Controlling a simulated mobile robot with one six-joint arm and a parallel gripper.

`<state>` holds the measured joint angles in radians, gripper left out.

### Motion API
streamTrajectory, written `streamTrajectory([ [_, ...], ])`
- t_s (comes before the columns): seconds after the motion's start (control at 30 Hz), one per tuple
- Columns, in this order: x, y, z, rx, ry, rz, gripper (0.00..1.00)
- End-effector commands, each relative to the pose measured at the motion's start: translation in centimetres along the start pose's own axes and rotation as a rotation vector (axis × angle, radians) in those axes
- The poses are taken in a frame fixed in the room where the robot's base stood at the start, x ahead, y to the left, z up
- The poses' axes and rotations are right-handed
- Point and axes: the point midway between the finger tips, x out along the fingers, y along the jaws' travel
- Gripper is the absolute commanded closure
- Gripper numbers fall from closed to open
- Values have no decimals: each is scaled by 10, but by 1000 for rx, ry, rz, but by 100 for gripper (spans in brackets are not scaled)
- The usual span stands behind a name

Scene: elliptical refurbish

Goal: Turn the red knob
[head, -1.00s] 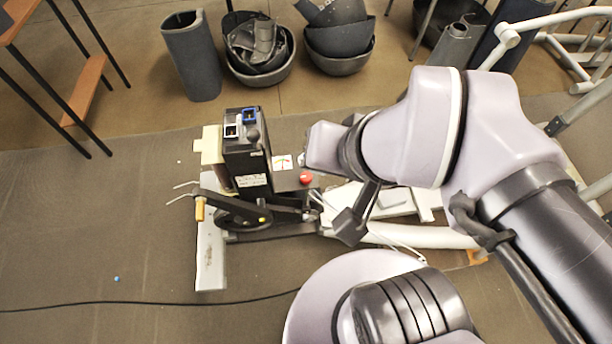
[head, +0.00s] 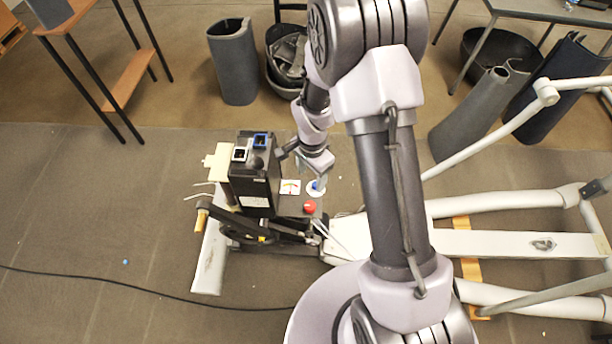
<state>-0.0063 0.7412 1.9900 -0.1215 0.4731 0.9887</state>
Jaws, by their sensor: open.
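The red knob (head: 309,206) is a small round button-like knob on top of a low dark panel (head: 290,205), right of the tall black box of the machine. A small blue knob on a white disc (head: 314,191) sits just behind it. My gripper (head: 320,182) is open and points down over the panel's back right part, close to the blue knob and a little behind the red knob. It looks apart from the red knob. Its fingers are small and partly hidden by the wrist, so contact with the blue knob cannot be told.
The black box (head: 257,185) rises left of the panel. A white card with a dial (head: 290,187) lies on the panel. The machine's white frame (head: 530,244) extends right. Dark bins (head: 233,65) and a wooden table (head: 60,22) stand behind. A black cable (head: 120,286) crosses the floor.

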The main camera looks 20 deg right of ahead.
Motion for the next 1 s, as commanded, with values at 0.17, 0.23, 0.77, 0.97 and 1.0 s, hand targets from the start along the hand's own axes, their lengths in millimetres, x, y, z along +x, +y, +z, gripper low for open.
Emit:
streamTrajectory([
  [0.17, 48, 2, 1, 0, -3, 4, 41],
  [0.23, 70, 2, 1, 0, -3, 5, 41],
  [0.77, 168, 1, 1, -1, -1, 1, 41],
  [0.97, 168, 1, 1, -1, -1, 1, 41],
  [1.0, 168, 1, 1, -1, -1, 1, 41],
])
